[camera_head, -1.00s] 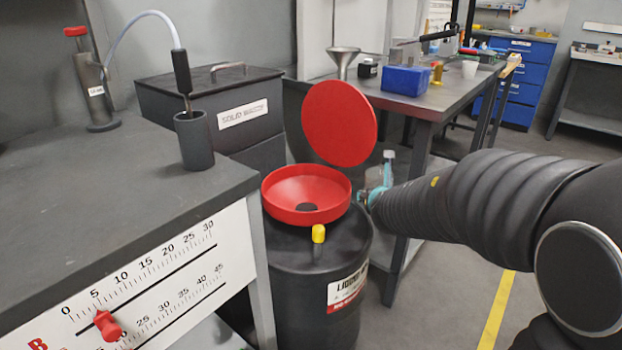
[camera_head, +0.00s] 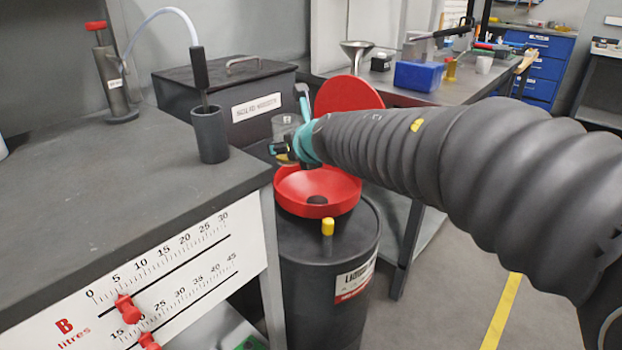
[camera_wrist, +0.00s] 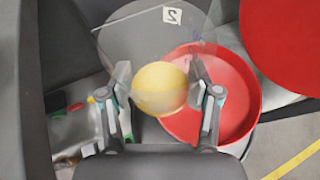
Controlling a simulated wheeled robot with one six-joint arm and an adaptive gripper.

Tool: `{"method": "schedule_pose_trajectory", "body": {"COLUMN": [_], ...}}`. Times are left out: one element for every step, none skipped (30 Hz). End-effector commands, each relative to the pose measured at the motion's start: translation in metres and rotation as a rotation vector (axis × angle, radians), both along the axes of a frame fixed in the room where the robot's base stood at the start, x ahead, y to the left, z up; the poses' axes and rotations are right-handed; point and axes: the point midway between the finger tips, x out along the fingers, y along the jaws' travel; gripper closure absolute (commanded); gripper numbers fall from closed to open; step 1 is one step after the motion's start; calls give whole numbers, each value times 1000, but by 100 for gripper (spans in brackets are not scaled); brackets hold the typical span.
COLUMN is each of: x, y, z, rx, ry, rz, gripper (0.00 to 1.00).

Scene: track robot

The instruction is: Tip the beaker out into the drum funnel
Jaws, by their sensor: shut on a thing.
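My gripper (camera_wrist: 158,100) is shut on a clear beaker (camera_head: 284,124), with one finger on each side in the wrist view. The beaker looks about upright, and yellow liquid (camera_wrist: 160,88) shows low in it. My arm hides part of the grip in the head view. The beaker is above and behind the left back rim of the red funnel (camera_head: 347,190). The funnel sits on the black drum (camera_head: 318,265), and also shows right of the beaker in the wrist view (camera_wrist: 236,100). Its red lid (camera_head: 345,93) stands open behind, partly hidden by my arm.
A dark waste box (camera_head: 190,92) stands behind the beaker. A grey bench (camera_head: 110,185) with a pump bottle (camera_head: 113,85) and a holder cup (camera_head: 209,135) is at left. A yellow cap (camera_head: 328,227) sticks up from the drum front. A back table (camera_head: 440,95) carries a blue bin.

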Motion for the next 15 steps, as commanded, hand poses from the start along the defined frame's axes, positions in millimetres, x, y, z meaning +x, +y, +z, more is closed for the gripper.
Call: {"method": "schedule_pose_trajectory", "body": {"x": [-4,-5,-7,-9,-11,-12,-13,-13,-14,-14,-15,-15,-15,-15,-15], "y": [8,11,16,18,21,23,25,26,27,28,28,28,28,29,28], "z": [6,9,12,14,15,17,18,19,20,21,21,21,21,21,21], "rx": [1,2,2,2,2,1,1,1,1,1,2,1,1,1,1], "ry": [-4,-6,-8,-8,-9,-9,-10,-11,-13,-13,-12,-12,-12,-12,-12], "rz": [23,34,48,57,65,73,79,83,86,89,89,91,91,91,91], "gripper": [79,79,79,79,79,79,79,79,79,79,79,79,79,79,79]}}
